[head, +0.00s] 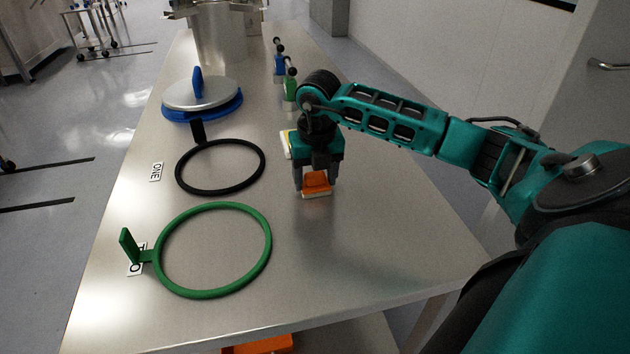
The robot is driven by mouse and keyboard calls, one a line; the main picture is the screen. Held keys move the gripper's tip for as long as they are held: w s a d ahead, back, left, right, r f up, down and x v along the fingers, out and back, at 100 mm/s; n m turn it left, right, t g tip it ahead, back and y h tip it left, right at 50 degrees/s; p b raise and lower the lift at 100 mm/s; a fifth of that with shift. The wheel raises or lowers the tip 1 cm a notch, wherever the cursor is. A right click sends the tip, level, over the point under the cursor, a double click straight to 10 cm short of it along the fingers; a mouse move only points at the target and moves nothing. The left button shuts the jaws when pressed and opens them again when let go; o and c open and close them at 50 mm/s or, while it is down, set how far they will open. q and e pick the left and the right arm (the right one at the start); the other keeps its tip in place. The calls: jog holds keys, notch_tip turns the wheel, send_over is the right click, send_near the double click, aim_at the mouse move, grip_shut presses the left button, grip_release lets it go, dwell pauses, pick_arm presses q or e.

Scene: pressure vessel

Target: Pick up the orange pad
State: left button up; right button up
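The orange pad (317,187) has a pale underside edge and lies at the middle of the metal table. My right gripper (316,180) points down right over it. Its two fingers are apart, one to the left and one to the right of the pad. I cannot tell whether they touch its sides, or whether the pad rests on the table or is slightly off it. The gripper body hides the pad's far part. My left gripper is not in view.
A green ring (268,250) and a black ring (263,166) lie left on the table (360,250). Behind are a silver-and-blue lid (200,95), a metal vessel (222,40), a yellow-edged pad (286,144) and blue (279,63) and green (290,88) tools. The table's front right is clear.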

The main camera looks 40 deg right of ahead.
aim_at(315, 174)
jog(key=c, duration=0.5)
jog(key=shift+r, duration=0.15)
notch_tip(315, 174, up, 20)
jog(key=p, duration=0.3)
jog(key=o, duration=0.5)
jog(key=c, duration=0.4)
